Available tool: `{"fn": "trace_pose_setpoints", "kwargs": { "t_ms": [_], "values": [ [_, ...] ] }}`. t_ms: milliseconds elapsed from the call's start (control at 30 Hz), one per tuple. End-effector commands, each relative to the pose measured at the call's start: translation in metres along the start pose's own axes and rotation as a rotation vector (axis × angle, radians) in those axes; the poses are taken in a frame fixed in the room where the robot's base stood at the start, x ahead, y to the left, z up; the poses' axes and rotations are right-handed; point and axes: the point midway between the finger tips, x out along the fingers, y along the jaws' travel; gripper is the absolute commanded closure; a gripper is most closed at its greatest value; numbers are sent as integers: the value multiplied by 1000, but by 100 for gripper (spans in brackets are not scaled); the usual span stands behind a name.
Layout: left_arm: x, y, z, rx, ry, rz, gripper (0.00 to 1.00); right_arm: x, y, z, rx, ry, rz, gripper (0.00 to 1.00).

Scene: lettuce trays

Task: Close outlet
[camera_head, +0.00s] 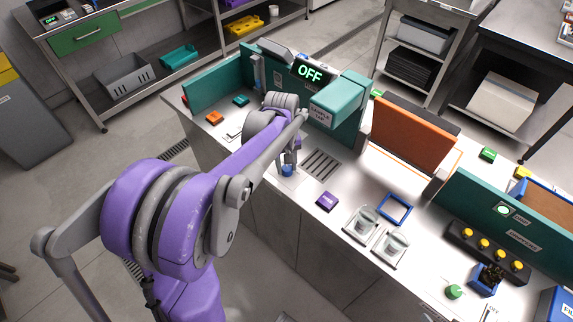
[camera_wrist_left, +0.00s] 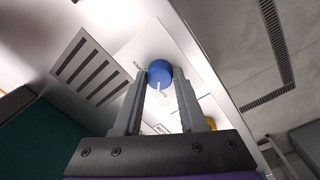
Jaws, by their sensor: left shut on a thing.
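A round blue knob (camera_head: 288,171) with a pale pointer mark sits on the light bench top, beside a slotted drain grate (camera_head: 321,164). My left gripper (camera_head: 290,160) reaches down over the knob. In the left wrist view, the two fingers of my left gripper (camera_wrist_left: 161,84) are shut on the blue knob (camera_wrist_left: 160,70), one on each side. Behind the arm, a teal box labelled as a sample tap (camera_head: 343,97) stands by a display (camera_head: 309,71) that reads OFF in green. My right gripper is not in view.
A purple block (camera_head: 326,202), two clear beakers and a blue square frame (camera_head: 395,209) are on the bench to the right. An orange panel (camera_head: 413,134) stands behind them. Teal panels rise at the back and the left end of the bench.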

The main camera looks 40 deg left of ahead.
Motion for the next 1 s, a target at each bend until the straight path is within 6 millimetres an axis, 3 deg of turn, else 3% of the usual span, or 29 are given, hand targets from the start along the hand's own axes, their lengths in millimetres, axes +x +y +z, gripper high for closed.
{"fn": "trace_pose_setpoints", "kwargs": {
  "t_ms": [433,467,600,1000],
  "values": [
    [1,0,1,-11,-1,0,100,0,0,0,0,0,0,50],
    [1,0,1,-11,-1,0,58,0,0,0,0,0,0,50],
    [0,0,1,-10,-1,0,33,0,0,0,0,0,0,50],
    [-7,0,0,-10,0,0,29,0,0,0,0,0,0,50]
  ]
}}
